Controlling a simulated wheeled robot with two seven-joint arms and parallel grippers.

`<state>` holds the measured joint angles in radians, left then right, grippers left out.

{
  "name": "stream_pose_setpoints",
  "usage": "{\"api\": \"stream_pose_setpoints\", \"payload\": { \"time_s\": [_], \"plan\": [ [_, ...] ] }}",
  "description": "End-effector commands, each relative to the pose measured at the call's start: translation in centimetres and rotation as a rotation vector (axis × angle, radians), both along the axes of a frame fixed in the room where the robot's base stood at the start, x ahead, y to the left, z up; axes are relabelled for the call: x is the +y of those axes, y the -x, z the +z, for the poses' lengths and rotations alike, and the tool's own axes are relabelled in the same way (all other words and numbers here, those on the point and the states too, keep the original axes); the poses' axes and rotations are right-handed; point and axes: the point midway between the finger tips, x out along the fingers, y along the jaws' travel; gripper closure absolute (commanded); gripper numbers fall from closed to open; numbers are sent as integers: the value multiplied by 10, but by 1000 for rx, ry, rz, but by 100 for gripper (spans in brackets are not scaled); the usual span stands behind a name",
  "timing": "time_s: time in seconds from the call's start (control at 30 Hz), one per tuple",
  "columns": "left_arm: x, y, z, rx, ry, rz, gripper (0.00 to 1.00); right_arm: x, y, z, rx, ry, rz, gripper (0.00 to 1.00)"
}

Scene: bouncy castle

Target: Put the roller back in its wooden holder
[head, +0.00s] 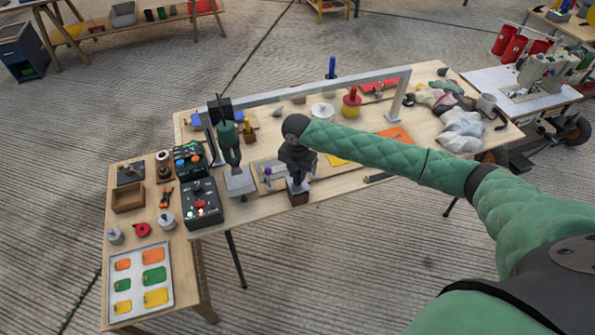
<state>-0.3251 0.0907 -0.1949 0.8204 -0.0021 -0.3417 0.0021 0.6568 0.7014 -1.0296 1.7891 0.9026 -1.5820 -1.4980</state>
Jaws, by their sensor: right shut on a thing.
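My right gripper (297,178) points down over the front of the long table, at the end of my green quilted arm. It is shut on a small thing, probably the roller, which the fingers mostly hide. A small brown block (299,199), which looks like the wooden holder, stands directly under the fingertips. Whether the held thing touches the block or is inside it cannot be told. My left gripper does not show.
A grey metal frame (300,91) spans the table behind my gripper. A grey block (240,181) and a black control box (202,204) stand to the left. A tray of coloured pieces (140,255) lies on the side table. My right forearm crosses over the table's right half.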

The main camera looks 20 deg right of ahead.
Motion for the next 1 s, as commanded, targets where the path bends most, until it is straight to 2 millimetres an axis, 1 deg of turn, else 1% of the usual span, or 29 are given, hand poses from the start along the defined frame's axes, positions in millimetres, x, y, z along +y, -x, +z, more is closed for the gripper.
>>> {"api": "stream_pose_setpoints", "payload": {
  "time_s": [0.03,0.53,1.0],
  "plan": [
    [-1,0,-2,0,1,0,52,0,0,-2,-1,-1,0,100],
    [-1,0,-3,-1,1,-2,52,0,0,-4,-1,-1,0,100],
    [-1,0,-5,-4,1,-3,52,0,-1,-16,-1,-1,0,100]
  ]
}}
